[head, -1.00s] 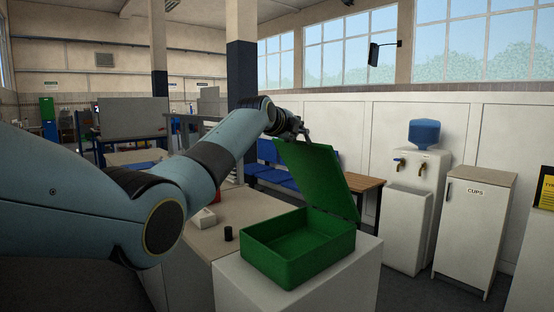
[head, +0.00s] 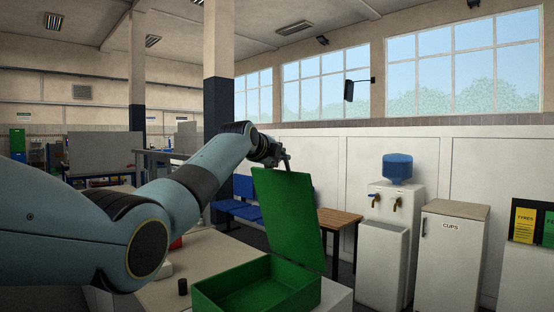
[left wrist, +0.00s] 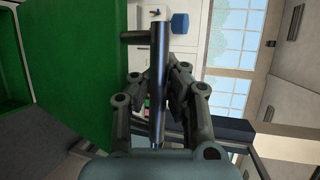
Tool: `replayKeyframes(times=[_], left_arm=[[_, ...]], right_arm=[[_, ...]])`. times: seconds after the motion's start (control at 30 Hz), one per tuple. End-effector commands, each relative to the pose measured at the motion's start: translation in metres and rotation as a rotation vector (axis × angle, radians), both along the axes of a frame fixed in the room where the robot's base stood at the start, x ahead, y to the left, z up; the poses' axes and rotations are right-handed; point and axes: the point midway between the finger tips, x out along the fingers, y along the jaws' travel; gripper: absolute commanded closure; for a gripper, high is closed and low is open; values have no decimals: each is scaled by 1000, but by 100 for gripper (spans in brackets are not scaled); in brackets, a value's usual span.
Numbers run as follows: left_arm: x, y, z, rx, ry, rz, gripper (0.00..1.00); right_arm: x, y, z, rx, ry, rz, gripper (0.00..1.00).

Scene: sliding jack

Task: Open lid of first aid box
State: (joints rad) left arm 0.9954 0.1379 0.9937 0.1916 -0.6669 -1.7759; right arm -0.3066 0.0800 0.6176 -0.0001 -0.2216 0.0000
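The green first aid box (head: 260,290) stands on a white stand, partly cut off at the bottom of the head view. Its lid (head: 288,215) is raised, standing steeply above the back right side. In the left wrist view the lid (left wrist: 70,70) fills the left side, with a dark bar handle (left wrist: 160,75) beside it. My left gripper (head: 285,160) is at the lid's top edge. In the left wrist view its fingers (left wrist: 160,85) lie close on both sides of the handle and appear shut on it. My right gripper is not in view.
A counter (head: 205,255) lies left of the box. Behind the lid are a wooden bench table (head: 340,218) and blue chairs (head: 240,205). A water dispenser (head: 388,235) and a cups cabinet (head: 450,255) stand to the right, with open floor before them.

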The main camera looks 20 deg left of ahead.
Motion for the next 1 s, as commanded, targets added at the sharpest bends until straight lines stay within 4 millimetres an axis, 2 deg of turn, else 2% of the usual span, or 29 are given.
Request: replayKeyframes(times=[0.03,0.13,0.43,0.77,0.87,1.0], left_arm=[[0,1,9,2,-16,1,100],[0,1,9,1,-17,1,100],[0,1,6,1,-11,1,62],[-2,1,3,1,-6,0,62],[-10,1,5,1,-6,0,62],[-30,1,10,2,-7,1,62]], right_arm=[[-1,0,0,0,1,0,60],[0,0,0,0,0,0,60],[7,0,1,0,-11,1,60],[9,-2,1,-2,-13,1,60],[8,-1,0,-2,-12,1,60],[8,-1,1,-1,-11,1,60]])
